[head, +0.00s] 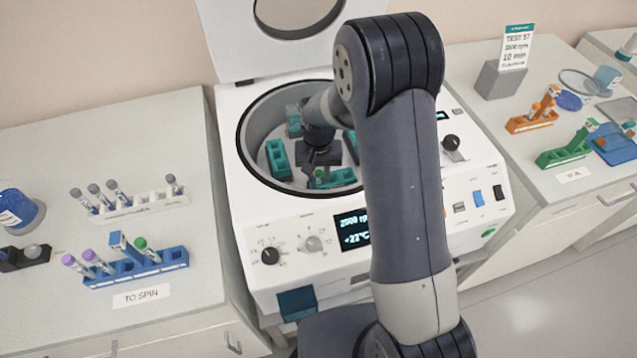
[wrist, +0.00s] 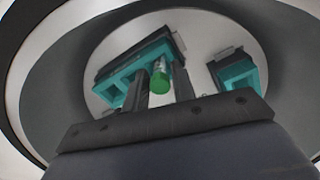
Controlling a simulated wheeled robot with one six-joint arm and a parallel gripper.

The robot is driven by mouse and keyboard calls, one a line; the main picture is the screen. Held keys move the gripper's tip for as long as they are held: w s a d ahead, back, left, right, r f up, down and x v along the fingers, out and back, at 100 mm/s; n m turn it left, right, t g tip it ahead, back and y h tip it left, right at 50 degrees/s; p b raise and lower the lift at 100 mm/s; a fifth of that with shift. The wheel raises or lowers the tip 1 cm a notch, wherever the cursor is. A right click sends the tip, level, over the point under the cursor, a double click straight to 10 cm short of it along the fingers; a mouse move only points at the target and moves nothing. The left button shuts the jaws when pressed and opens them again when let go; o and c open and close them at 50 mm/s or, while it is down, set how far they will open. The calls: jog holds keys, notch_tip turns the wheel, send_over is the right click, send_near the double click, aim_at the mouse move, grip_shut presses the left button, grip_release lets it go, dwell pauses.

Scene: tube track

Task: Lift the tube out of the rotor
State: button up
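The tube (wrist: 160,80) has a green cap and a pale body. In the wrist view it is between the two dark fingers of my gripper (wrist: 160,93), with little or no gap on either side, so the gripper looks shut on it. The tube is at a teal bucket (wrist: 122,88) of the rotor; I cannot tell how deep it sits in its hole. In the head view my gripper (head: 318,158) is down inside the open centrifuge bowl (head: 250,130), and my arm hides part of the rotor.
Other teal buckets (head: 277,160) stand around the bowl. The centrifuge lid (head: 225,40) is up behind. A blue rack (head: 150,268) and white rack (head: 135,209) with tubes stand left; orange (head: 527,123) and green racks (head: 560,157) stand right. The bowl wall (wrist: 40,95) surrounds my gripper.

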jog(key=c, duration=0.4)
notch_tip(320, 180, up, 10)
jog(key=shift+r+b, duration=0.1)
jog(key=shift+b, duration=0.65)
notch_tip(320, 180, up, 5)
jog(key=p, duration=0.3)
jog(key=shift+f+p, duration=0.2)
jog(key=shift+p, duration=0.2)
